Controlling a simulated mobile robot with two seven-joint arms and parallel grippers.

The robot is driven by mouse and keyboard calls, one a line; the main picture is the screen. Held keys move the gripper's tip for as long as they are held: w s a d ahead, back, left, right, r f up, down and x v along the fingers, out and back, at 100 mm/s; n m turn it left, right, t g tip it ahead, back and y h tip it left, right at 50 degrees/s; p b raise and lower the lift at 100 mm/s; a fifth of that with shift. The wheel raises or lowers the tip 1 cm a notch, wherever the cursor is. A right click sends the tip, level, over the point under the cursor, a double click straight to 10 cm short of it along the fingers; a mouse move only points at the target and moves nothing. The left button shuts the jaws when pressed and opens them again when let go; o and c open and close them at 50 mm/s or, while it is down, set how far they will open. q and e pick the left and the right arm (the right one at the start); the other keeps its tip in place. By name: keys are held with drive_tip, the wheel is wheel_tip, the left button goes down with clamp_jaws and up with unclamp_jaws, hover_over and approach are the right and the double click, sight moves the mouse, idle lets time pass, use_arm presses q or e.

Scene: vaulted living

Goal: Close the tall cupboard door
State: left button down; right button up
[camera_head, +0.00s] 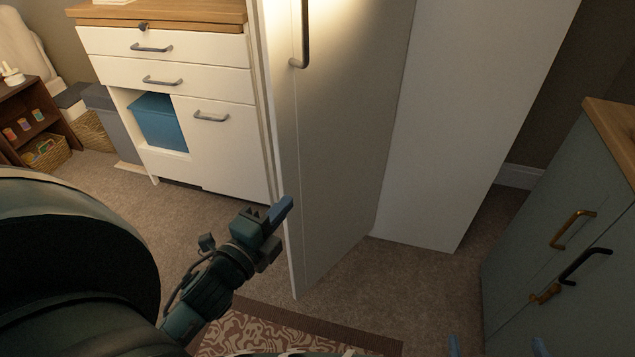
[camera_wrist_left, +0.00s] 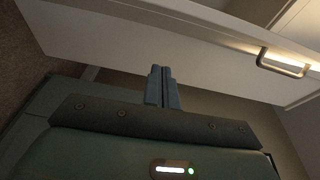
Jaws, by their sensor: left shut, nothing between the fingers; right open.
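The tall cupboard door (camera_head: 345,150) is white and stands open, out at an angle from the tall white cupboard (camera_head: 465,120). Its dark bar handle (camera_head: 304,35) is near the free edge, high in the head view. My left gripper (camera_head: 283,210) is shut and empty, low beside the door's free edge; I cannot tell whether it touches. In the left wrist view, the shut fingers (camera_wrist_left: 163,85) point at the pale door panel (camera_wrist_left: 150,40), with the handle (camera_wrist_left: 284,64) at the right. My right gripper (camera_head: 497,345) is open at the bottom edge, only its blue fingertips showing.
A white drawer unit (camera_head: 185,95) with a wooden top and a blue bin (camera_head: 160,122) stands left of the door. A grey-blue cabinet (camera_head: 565,210) stands at right. A patterned rug (camera_head: 270,335) lies in front; bare carpet (camera_head: 400,285) shows between door and cabinet.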

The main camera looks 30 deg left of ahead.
sight(296, 167)
use_arm(q)
drive_tip(key=shift+w+a+b, duration=0.3)
drive_tip(key=shift+w+a, duration=0.35)
drive_tip(key=shift+w, duration=1.2)
drive_tip(key=shift+w+a+b, duration=0.35)
drive_tip(key=shift+w+a, duration=0.25)
drive_tip(key=shift+w, duration=1.25)
drive_tip(key=shift+w+a+b, duration=0.3)
drive_tip(key=shift+w+a, duration=0.35)
drive_tip(key=shift+w, duration=1.2)
use_arm(e)
drive_tip(key=shift+w+a+n+t+y, duration=0.25)
drive_tip(key=shift+n+t+y, duration=0.2)
drive_tip(key=shift+t, duration=0.35)
